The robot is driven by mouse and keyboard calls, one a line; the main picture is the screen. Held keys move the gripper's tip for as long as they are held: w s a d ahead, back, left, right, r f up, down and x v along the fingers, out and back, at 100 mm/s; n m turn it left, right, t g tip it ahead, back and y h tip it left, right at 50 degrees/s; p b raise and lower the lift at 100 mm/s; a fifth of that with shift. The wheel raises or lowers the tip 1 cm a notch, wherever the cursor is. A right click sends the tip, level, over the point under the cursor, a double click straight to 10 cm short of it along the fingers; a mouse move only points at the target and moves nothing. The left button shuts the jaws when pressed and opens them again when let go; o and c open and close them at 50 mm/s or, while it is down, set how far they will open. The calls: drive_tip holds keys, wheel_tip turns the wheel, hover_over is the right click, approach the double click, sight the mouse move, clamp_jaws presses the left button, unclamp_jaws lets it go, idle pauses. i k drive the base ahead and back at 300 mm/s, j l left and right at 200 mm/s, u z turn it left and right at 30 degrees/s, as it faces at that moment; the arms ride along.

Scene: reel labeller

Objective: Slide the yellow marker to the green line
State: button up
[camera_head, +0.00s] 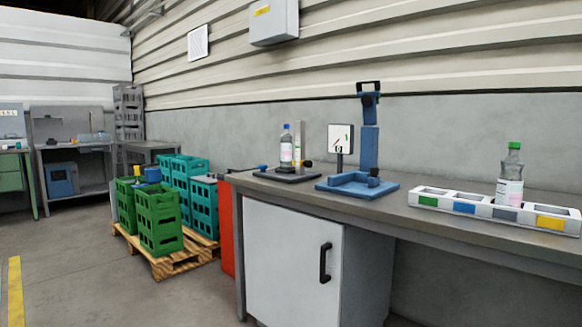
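On the workbench, a small dark stand (287,178) holds a clear bottle with a blue cap (286,147) and an upright pale scale (303,140). A narrow yellow strip (297,147) shows beside the scale; I cannot tell whether it is the marker. A dark knob (307,164) sits low by the scale. A white square dial (340,138) to the right has small red and green marks. The green line cannot be made out clearly at this size. My gripper is not in view.
A blue press-like stand (368,150) with a dark top handle stands right of the dial. A white tray (490,211) with coloured labels holds a green-capped bottle (511,177). Crates on a pallet (170,262) stand at left. The floor before the bench is clear.

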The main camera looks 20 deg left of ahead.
sight(308, 164)
drive_tip(key=u, duration=0.75)
drive_tip(key=i, duration=0.1)
